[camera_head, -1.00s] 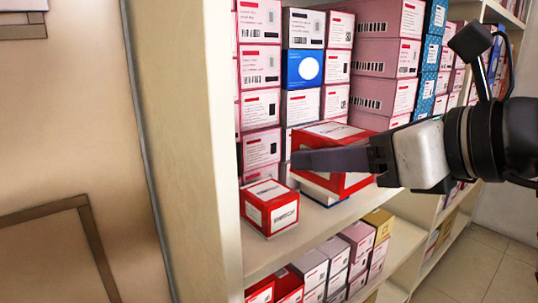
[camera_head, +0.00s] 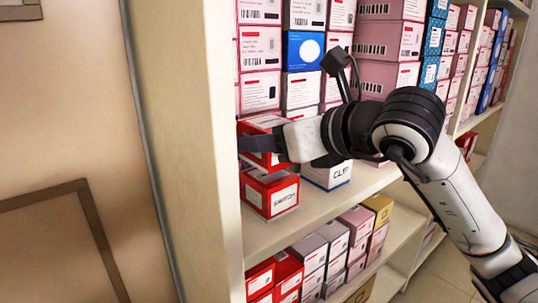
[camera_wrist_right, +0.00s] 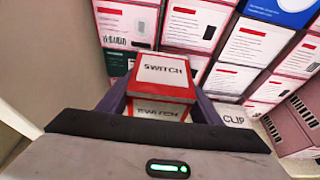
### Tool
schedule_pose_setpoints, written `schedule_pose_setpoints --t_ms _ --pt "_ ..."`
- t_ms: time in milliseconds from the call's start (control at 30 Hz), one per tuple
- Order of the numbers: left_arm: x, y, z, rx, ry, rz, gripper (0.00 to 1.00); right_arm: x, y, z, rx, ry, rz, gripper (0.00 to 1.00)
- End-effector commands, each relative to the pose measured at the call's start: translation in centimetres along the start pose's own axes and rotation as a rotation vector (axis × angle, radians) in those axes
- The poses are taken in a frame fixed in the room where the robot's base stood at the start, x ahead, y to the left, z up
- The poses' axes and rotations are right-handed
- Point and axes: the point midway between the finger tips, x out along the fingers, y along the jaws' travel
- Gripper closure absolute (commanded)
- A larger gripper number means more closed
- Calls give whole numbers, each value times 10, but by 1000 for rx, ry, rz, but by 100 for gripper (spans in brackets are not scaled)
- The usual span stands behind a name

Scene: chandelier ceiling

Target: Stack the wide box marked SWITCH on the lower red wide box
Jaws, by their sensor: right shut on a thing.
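The wide red box marked SWITCH (camera_head: 258,124) is between the fingers of my right gripper (camera_head: 262,144), which is shut on it. It is directly above the lower red wide box (camera_head: 284,201) at the left end of the shelf; I cannot tell whether the two touch. In the right wrist view the held box (camera_wrist_right: 163,72) is roughly level, its top label facing up, with the lower box (camera_wrist_right: 158,111) showing beneath it. The gripper and arm hide part of the held box in the head view. My left gripper is not in view.
A white box marked CLIP (camera_head: 328,177) stands just right of the lower red box. Stacked pink and white boxes (camera_head: 260,50) fill the back. The shelf's upright side panel (camera_head: 190,150) is close on the left. More boxes (camera_head: 310,250) sit on the shelf below.

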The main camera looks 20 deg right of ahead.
Motion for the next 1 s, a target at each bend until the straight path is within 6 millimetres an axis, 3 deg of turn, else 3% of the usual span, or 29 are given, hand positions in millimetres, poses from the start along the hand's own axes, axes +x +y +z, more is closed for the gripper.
schedule_pose_setpoints --t_ms 100,567,600,700,1000 --pt "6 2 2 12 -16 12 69 7 0 -21 1 3 0 66" --pt "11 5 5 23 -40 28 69 14 0 -27 1 0 0 66" --pt "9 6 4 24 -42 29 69 13 0 -26 1 1 0 37" --pt "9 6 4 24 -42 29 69 13 0 -26 1 2 0 23" --pt "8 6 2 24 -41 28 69 13 0 -24 1 2 0 23"
